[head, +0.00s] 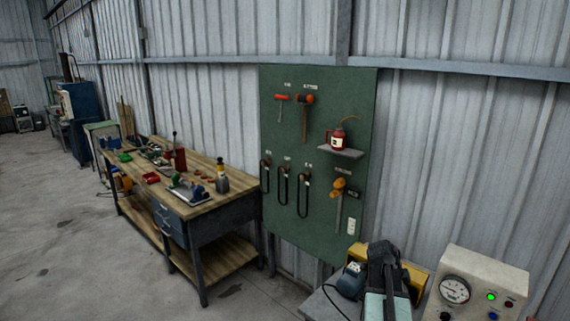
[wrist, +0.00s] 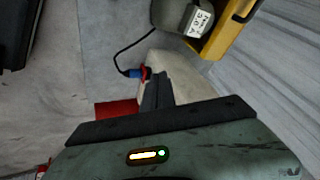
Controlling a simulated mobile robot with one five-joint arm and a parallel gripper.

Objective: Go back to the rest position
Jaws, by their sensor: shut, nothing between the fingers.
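My gripper (wrist: 157,92) shows in the wrist view with its dark fingers together and nothing between them. I cannot tell whether the fingers touch anything there. In the head view my black and pale green arm stands at the lower right, in front of a yellow case, and the fingertips cannot be made out.
A beige control box (head: 496,270) with a gauge and a lit green lamp stands right of my arm. A dark device (head: 351,281) is on its left. A wooden workbench (head: 226,196) with tools and a green tool board (head: 273,218) stand along the wall. Open floor lies left.

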